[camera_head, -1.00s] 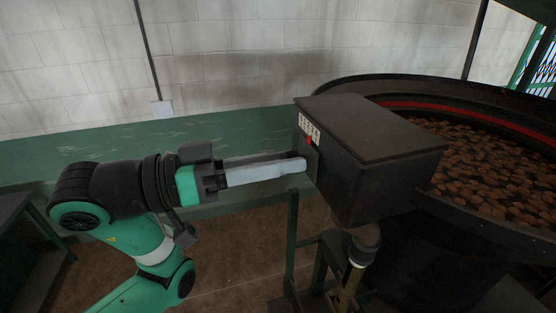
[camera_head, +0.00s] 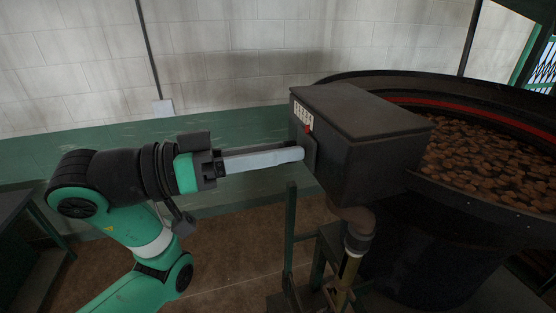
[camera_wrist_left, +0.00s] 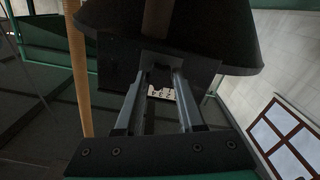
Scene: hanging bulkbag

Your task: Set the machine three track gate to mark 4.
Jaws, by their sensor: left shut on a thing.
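The track gate is on a dark box (camera_head: 362,135) beside a round tub. A white numbered scale (camera_head: 303,114) is on the box's left face, with a small red pointer (camera_head: 308,128) below it, toward the scale's right end. The digits are too small to read surely. A dark plate (camera_head: 311,150) is below the pointer. My left gripper (camera_head: 301,153) reaches in from the left, its fingers against this plate; it is shut on the gate's handle, which the fingers hide. In the left wrist view the fingers (camera_wrist_left: 158,78) flank the scale card (camera_wrist_left: 162,94). My right gripper is out of view.
The black tub (camera_head: 490,205) with a red inner band holds many brown pieces. A pipe (camera_head: 352,265) and green frame posts (camera_head: 290,230) stand below the box. A dark table (camera_head: 15,215) is at the left edge. Open floor (camera_head: 230,265) lies between.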

